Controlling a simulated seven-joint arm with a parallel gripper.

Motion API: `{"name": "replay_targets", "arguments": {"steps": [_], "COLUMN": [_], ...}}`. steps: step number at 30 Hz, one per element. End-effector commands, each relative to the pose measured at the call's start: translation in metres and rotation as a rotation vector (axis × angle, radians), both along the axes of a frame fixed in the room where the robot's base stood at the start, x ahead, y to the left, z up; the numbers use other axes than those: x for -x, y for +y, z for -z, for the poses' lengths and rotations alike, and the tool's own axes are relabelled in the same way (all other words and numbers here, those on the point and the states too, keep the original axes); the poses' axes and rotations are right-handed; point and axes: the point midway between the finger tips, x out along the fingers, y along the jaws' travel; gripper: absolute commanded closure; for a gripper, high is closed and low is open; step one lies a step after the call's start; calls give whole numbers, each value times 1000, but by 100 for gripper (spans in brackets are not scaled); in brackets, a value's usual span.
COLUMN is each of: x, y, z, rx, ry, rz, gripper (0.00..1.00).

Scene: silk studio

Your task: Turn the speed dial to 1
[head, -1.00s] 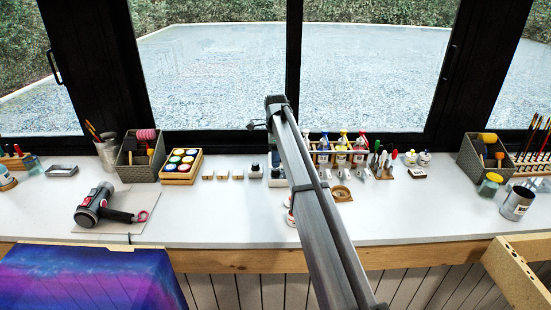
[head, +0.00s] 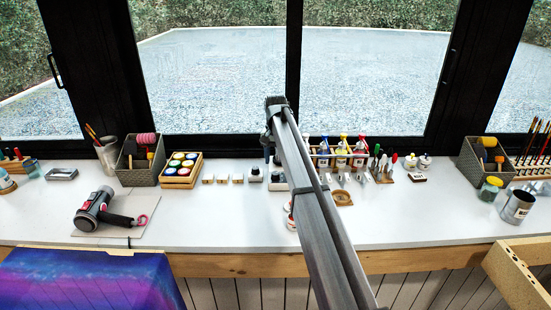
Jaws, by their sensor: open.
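A grey and black hair dryer (head: 97,211) with a red ring lies on a pale board at the left of the bench. I cannot make out a speed dial or its marks on it at this size. My gripper (head: 268,147) is small and dark at the far end of my arm, hanging above the back middle of the bench. It is open, with nothing visible in it. It is well to the right of the hair dryer and apart from it. My arm hides part of the bench's middle.
The white bench (head: 215,222) has clear room between the hair dryer and my arm. A paint-jar crate (head: 182,183), a grey basket (head: 143,172) and a bottle rack (head: 322,158) line the back. A tin (head: 517,206) stands right. Tall windows rise behind.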

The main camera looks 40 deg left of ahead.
Motion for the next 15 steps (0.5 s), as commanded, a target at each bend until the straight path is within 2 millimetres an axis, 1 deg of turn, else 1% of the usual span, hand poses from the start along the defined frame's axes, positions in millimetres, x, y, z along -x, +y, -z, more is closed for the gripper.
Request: {"name": "replay_targets", "arguments": {"steps": [3, 6, 10, 15], "x": [0, 0, 0, 0], "y": [0, 0, 0, 0], "z": [0, 0, 1, 6], "rx": [1, 1, 1, 1], "ry": [1, 1, 1, 1], "rz": [-133, -202, -239, -241], "gripper": [49, 49, 49, 49]}}
